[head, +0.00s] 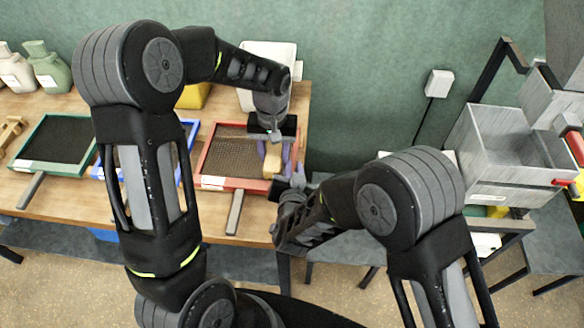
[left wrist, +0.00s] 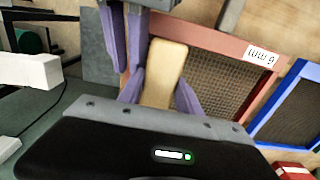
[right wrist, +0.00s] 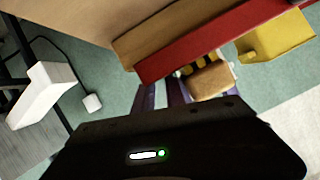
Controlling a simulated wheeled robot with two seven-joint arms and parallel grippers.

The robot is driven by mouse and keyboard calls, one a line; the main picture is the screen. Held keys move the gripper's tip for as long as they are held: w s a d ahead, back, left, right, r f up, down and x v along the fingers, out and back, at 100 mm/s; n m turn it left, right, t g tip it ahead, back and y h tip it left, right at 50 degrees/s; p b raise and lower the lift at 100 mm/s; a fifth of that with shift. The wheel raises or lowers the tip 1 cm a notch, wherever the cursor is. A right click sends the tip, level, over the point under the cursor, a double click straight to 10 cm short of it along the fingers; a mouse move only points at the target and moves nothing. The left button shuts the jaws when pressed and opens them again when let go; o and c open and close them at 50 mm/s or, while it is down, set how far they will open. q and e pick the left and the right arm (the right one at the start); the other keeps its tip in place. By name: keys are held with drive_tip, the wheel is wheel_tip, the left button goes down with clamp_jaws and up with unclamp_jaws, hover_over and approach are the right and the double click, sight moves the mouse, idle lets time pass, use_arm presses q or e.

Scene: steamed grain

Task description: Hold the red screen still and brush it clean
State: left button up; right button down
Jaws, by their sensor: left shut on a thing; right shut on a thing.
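The red screen (head: 235,150) lies on the table, a red-framed tray with brown mesh. A white label with writing is on its frame, which also shows in the left wrist view (left wrist: 225,42). My left gripper (head: 273,158) is over the screen's right end, with its purple fingers on either side of a tan brush block (left wrist: 165,72). My right gripper (head: 288,172) is at the screen's near right corner. In the right wrist view, its purple fingers (right wrist: 162,94) meet the red frame (right wrist: 215,38); the exact grip is partly hidden.
A blue-framed screen (head: 187,130) and a green-framed screen (head: 55,140) lie to the left. A yellow container (head: 195,95) stands behind. Jugs (head: 45,67) stand at the back left. A grey metal machine (head: 510,140) stands at the right, past a gap.

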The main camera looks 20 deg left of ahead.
use_arm(q)
drive_tip(key=shift+w+d, duration=0.3)
drive_tip(key=shift+d, duration=0.4)
drive_tip(key=shift+w+a+r, duration=0.1)
drive_tip(key=shift+w+a, duration=0.15)
drive_tip(key=shift+w, duration=0.7)
drive_tip(key=shift+w+a+r, duration=0.1)
drive_tip(key=shift+w+a, duration=0.15)
drive_tip(key=shift+w, duration=0.65)
drive_tip(key=shift+c, duration=0.3)
clamp_jaws()
drive_tip(key=shift+s+f, duration=0.1)
drive_tip(key=shift+a, duration=0.1)
drive_tip(key=shift+s+a+f, duration=0.1)
drive_tip(key=shift+s+a, duration=0.15)
drive_tip(key=shift+a, duration=0.4)
drive_tip(key=shift+s+a, duration=0.25)
drive_tip(key=shift+a, duration=0.35)
drive_tip(key=shift+s+a+f, duration=0.1)
drive_tip(key=shift+s+a, duration=0.15)
drive_tip(key=shift+a, duration=0.4)
drive_tip(key=shift+a, duration=0.15)
drive_tip(key=shift+s+a+f, duration=0.1)
drive_tip(key=shift+s+a, duration=0.25)
drive_tip(key=shift+a, duration=0.45)
drive_tip(key=shift+s+a+f, duration=0.1)
drive_tip(key=shift+s+a, duration=0.2)
drive_tip(key=shift+a, duration=0.5)
